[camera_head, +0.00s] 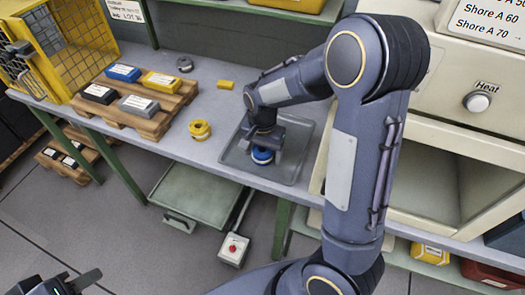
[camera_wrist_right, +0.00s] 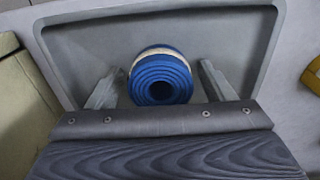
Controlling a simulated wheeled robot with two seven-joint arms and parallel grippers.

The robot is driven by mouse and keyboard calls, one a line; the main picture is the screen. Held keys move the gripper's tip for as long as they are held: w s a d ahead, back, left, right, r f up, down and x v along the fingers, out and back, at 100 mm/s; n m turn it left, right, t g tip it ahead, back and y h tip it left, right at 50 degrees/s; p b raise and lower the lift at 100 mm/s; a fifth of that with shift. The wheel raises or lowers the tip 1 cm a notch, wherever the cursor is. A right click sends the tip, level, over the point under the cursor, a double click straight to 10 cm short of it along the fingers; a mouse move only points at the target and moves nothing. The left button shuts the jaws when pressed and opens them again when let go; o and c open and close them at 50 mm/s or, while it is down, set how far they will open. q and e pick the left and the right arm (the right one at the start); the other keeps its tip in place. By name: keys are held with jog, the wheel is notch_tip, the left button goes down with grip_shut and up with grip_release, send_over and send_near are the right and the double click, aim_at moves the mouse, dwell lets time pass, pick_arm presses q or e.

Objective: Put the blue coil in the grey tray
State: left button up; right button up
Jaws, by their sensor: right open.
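The blue coil (camera_head: 262,156), with a pale band, is inside the grey tray (camera_head: 296,142) on the bench in the head view, partly hidden by my right gripper (camera_head: 265,147). In the right wrist view, the coil (camera_wrist_right: 174,63) is seen end-on over the tray floor (camera_wrist_right: 225,55). My right gripper (camera_wrist_right: 158,85) is open there, one finger on each side of the coil with a visible gap on both sides. My left gripper (camera_head: 62,284) is at the bottom left corner of the head view, partly cut off and away from the bench.
A yellow coil (camera_head: 200,129) lies left of the tray. A wooden pallet (camera_head: 152,124) with several labelled blocks and a yellow crate (camera_head: 55,50) stand further left. A beige machine (camera_head: 440,150) stands close on the tray's right.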

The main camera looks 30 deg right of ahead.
jog(key=shift+r, duration=0.35)
notch_tip(320, 180, up, 12)
jog(key=p, duration=0.1)
jog(key=shift+f, duration=0.15)
